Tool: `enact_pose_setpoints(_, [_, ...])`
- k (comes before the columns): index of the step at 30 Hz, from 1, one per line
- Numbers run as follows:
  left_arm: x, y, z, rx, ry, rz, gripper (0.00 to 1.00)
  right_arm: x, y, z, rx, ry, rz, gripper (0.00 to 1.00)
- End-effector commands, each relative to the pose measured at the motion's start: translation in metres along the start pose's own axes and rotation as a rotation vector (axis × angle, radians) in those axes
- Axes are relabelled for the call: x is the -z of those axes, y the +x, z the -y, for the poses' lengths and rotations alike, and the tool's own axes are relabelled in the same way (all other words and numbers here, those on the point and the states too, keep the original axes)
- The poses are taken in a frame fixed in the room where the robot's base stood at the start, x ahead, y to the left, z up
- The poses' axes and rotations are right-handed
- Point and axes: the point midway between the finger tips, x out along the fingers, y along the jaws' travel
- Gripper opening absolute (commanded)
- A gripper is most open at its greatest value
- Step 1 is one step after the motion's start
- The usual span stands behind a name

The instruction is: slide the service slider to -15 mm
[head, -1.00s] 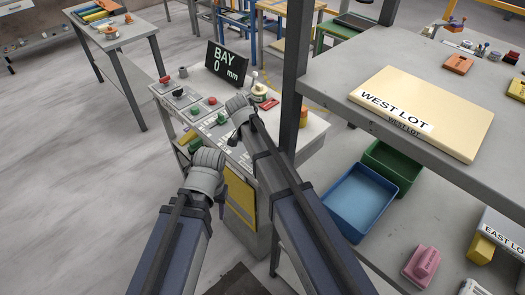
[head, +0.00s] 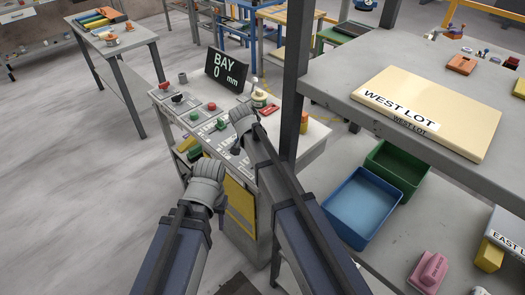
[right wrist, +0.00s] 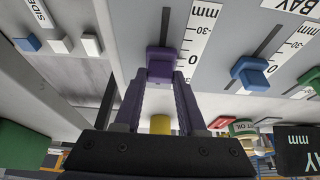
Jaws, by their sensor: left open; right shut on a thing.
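A purple slider knob (right wrist: 160,62) sits on the panel in the right wrist view, in a slot beside a white mm scale (right wrist: 195,38). My right gripper (right wrist: 160,72) is shut on this knob; it also shows over the panel in the head view (head: 238,143). The scale's name is cut off, so I cannot tell whether this is the service slider. A blue slider knob (right wrist: 253,72) stands right of it, near a BAY label. My left gripper (head: 207,173) is open and empty, low at the panel's front; its fingers are mostly hidden.
A dark display (head: 228,69) at the back of the panel reads BAY 0 mm. Red buttons and other small controls sit on the panel (head: 165,104). A dark post (head: 293,90) and a shelf with a WEST LOT box (head: 440,108) stand close on the right.

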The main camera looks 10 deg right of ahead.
Motion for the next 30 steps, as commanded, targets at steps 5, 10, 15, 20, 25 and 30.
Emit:
enact_pose_setpoints(5, [0.0, 0.0, 0.0, 0.0, 0.0, 0.0, 0.5, -0.0001, 0.0, 0.0, 0.0, 0.0, 0.0, 0.0])
enact_pose_setpoints(10, [0.0, 0.0, 0.0, 0.0, 0.0, 0.0, 0.5, -0.0001, 0.0, 0.0, 0.0, 0.0, 0.0, 0.0])
enact_pose_setpoints(15, [0.0, 0.0001, 0.0, 0.0, 0.0, 0.0, 0.5, -0.0001, 0.0, 0.0, 0.0, 0.0, 0.0, 0.0])
enact_pose_setpoints(20, [0.0, 0.0001, 0.0, 0.0, 0.0, 0.0, 0.5, -0.0001, 0.0, -0.0001, 0.0, 0.0, 0.0, 0.0])
enact_pose_setpoints(25, [0.0, 0.0001, 0.0, 0.0, 0.0, 0.0, 0.5, -0.0001, 0.0, -0.0001, 0.0, 0.0, 0.0, 0.0])
enact_pose_setpoints(30, [0.0, 0.0001, 0.0, 0.0, 0.0, 0.0, 0.5, -0.0001, 0.0, -0.0001, 0.0, 0.0, 0.0, 0.0])
